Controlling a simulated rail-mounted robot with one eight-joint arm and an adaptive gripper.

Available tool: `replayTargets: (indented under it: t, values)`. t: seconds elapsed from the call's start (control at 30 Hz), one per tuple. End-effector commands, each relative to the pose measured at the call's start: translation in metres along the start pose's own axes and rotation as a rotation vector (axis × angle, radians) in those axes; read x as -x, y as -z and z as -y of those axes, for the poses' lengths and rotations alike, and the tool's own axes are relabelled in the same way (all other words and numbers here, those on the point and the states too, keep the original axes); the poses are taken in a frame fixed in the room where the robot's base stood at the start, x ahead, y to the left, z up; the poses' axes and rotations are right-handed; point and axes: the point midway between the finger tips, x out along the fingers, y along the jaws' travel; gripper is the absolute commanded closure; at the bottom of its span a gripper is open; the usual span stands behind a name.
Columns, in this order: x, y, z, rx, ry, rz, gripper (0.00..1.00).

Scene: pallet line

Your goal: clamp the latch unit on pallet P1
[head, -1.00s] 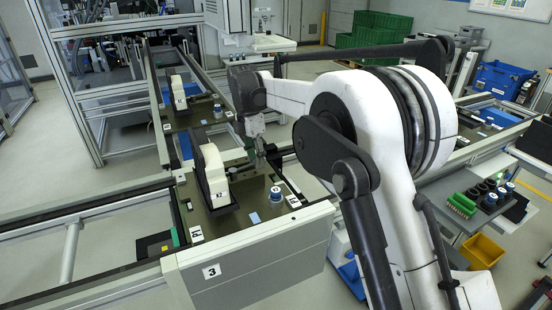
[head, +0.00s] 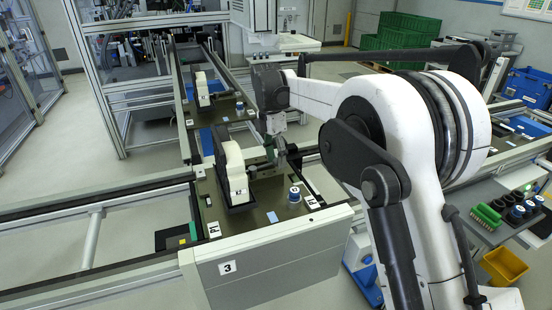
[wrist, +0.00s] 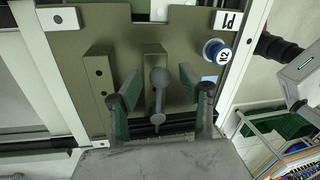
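Pallet P1 (head: 255,217) is the near olive plate with a P1 label. On it stands a white latch unit (head: 235,172) in a dark holder, beside an olive block. My gripper (head: 280,160) is low over the pallet, right of the white unit. In the wrist view my gripper (wrist: 159,78) is open, with green-padded fingers apart. A grey lever with a round knob (wrist: 158,77) shows between them; I cannot tell whether they touch it. Two olive blocks (wrist: 99,85) are near the fingers. The white unit is not clear in the wrist view.
A blue-and-white cylinder marked K2 (wrist: 217,52) stands on the pallet near its P1 label; it also shows in the head view (head: 294,195). Another pallet (head: 228,112) with a similar white unit is farther back. A grey panel marked 3 (head: 265,260) borders the near side.

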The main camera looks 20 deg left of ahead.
Motion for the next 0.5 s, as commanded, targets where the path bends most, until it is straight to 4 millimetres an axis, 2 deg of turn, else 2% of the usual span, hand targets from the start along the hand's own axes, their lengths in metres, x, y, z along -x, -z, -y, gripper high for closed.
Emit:
replayTargets:
  t: [0.17, 0.5]
  values:
    - [0.019, 0.0, 0.0, 0.0, 0.0, 0.0, 0.61]
    - [0.083, 0.0, 0.0, 0.001, 0.0, 0.0, 0.61]
